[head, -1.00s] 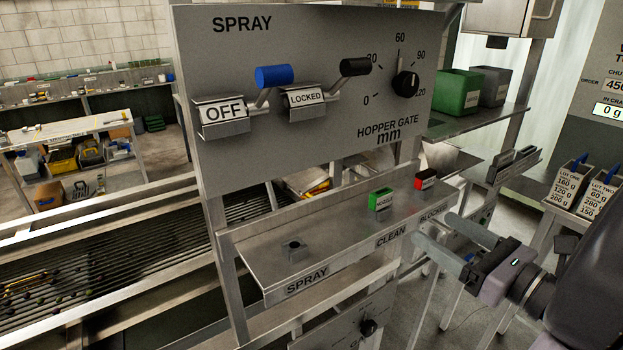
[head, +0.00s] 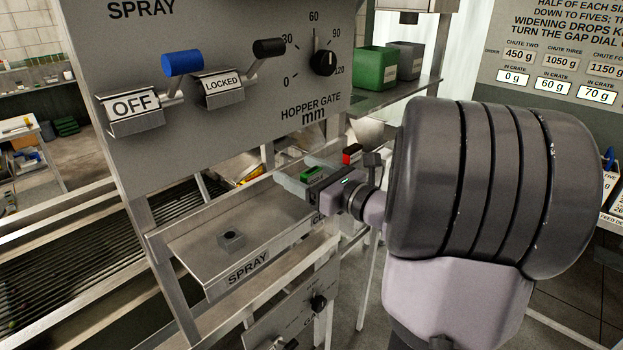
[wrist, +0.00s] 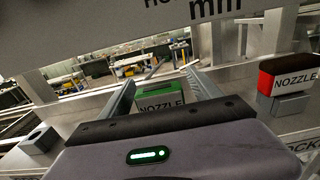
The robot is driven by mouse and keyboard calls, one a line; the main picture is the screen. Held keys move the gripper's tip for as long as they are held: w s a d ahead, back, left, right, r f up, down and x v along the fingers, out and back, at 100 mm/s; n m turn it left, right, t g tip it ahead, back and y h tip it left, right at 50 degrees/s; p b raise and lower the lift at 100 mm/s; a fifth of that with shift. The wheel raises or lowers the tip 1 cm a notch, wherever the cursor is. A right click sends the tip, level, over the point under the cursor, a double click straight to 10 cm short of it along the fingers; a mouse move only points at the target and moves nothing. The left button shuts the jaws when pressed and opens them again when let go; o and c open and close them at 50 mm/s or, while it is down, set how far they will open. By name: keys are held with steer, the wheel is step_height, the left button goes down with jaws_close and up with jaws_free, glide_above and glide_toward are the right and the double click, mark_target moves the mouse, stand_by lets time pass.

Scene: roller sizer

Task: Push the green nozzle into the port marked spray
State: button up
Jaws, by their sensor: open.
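The green nozzle (head: 311,173) sits on the shelf at the clean position; in the wrist view the green nozzle (wrist: 160,97) shows its NOZZLE label between my fingers. My gripper (head: 300,176) is open, with one finger on each side of the green nozzle; in the wrist view my gripper (wrist: 163,85) points along the shelf past it. I cannot tell whether either finger touches it. The spray port (head: 231,239) is an empty square socket on the left of the shelf, above the SPRAY label (head: 247,268). It also shows in the wrist view (wrist: 40,139).
A red and black nozzle (head: 352,154) stands to the right of the green one, close to my gripper. The control panel (head: 220,40) with levers and a dial rises behind the shelf (head: 190,250). The shelf is clear between the spray port and the green nozzle.

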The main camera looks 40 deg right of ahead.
steer(key=c, duration=1.4)
steer(key=shift+r, duration=0.15)
step_height(320, 180, up, 3)
steer(key=shift+r+p, duration=0.15)
steer(key=shift+p, duration=0.45)
steer(key=s+a, duration=0.2)
steer(key=s, duration=0.3)
steer(key=s+a+r, duration=0.1)
steer(key=s+a, duration=0.1)
steer(key=s, duration=0.3)
steer(key=s+a, duration=0.2)
steer(key=s, duration=0.3)
steer(key=shift+r, duration=0.2)
